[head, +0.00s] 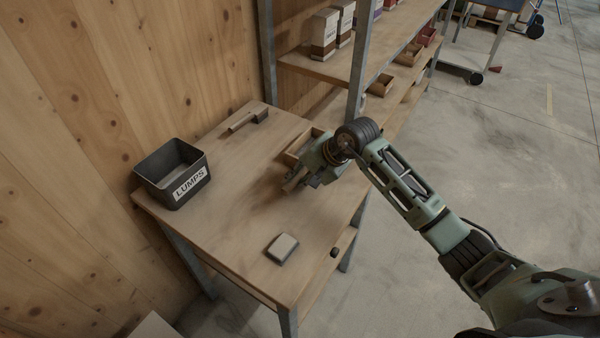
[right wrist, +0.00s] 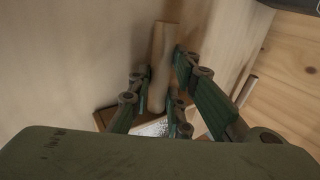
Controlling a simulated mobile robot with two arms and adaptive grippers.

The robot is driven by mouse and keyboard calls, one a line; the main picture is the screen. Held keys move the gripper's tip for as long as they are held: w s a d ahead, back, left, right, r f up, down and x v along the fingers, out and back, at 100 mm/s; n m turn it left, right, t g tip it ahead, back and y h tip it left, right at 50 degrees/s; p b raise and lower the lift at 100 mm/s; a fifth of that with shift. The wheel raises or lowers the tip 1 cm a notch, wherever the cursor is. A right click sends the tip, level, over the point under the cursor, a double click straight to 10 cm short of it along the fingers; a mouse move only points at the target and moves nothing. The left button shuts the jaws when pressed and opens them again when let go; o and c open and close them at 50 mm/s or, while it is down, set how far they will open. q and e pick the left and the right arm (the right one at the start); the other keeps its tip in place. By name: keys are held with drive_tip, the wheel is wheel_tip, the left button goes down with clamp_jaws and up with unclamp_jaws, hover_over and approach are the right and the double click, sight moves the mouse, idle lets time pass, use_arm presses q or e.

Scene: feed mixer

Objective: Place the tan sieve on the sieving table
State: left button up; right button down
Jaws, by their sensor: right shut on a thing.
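The tan sieve (head: 297,147) is a shallow wooden frame at the right side of the sieving table (head: 220,235). My right gripper (head: 298,182) covers part of it in the head view. In the right wrist view, the gripper (right wrist: 161,90) is shut on the sieve's pale wooden handle (right wrist: 165,42). Part of the sieve's frame and light mesh (right wrist: 152,128) shows below the fingers. I cannot tell whether the sieve touches the tabletop. My left gripper is not in view.
A dark bin labelled LUMPS (head: 172,180) stands at the table's left edge. A brush (head: 249,119) lies at the back, and a grey-topped block (head: 282,248) near the front. Shelving (head: 325,67) with bags and trays stands behind. The table's middle is clear.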

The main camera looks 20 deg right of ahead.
drive_tip(key=shift+f, duration=0.15)
drive_tip(key=c, duration=1.6)
unclamp_jaws()
drive_tip(key=shift+d+r, duration=0.15)
drive_tip(key=shift+r, duration=0.2)
drive_tip(key=b+v, duration=0.1)
drive_tip(key=v, duration=1)
drive_tip(key=shift+s+r+b, duration=0.2)
drive_tip(key=shift+r+b, duration=0.05)
drive_tip(key=shift+b, duration=0.1)
